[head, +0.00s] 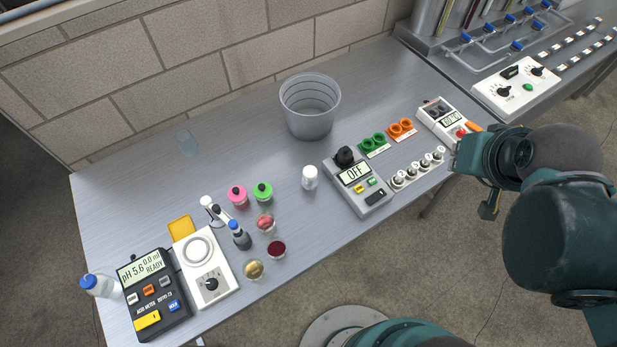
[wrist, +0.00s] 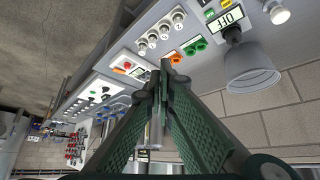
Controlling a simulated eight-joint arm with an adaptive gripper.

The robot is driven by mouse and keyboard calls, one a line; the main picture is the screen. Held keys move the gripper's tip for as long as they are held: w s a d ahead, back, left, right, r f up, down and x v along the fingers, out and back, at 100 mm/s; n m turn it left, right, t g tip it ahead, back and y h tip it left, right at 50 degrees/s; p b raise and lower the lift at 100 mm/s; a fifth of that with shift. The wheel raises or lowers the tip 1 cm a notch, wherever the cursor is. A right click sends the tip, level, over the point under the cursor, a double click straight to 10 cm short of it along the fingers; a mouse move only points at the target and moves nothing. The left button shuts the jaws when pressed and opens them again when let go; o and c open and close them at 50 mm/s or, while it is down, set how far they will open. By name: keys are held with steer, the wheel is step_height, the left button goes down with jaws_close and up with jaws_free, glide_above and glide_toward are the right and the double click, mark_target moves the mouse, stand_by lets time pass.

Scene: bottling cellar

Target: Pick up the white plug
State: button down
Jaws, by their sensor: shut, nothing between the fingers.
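Several small round white pieces with dark centres stand in a row on a white strip (head: 416,171), right of the grey OFF meter in the head view. The nearest-left one (head: 398,180) is the likeliest white plug, but I cannot tell which one is meant. The row also shows at the top of the wrist view, with one white piece (wrist: 153,40) clear there. My gripper (wrist: 166,64) is shut and empty, its two green fingers meeting at the tips, apart from the row. In the head view my arm is at the right, beside the bench end, and its fingertips are unclear.
Green rings (head: 374,143) and orange rings (head: 402,129) lie behind the row. A grey bucket (head: 310,106) stands near the wall. The back left bench is mostly clear.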

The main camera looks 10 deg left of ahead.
steer(key=c, duration=2)
jaws_free()
step_height(320, 180, up, 5)
steer(key=n+g, duration=0.7)
steer(key=n, duration=0.9)
glide_above(310, 170)
step_height(310, 170, down, 25)
steer(key=shift+w+a+f, duration=0.1)
steer(key=shift+a+f, duration=0.05)
steer(key=shift+f, duration=0.75)
steer(key=shift+f, duration=0.1)
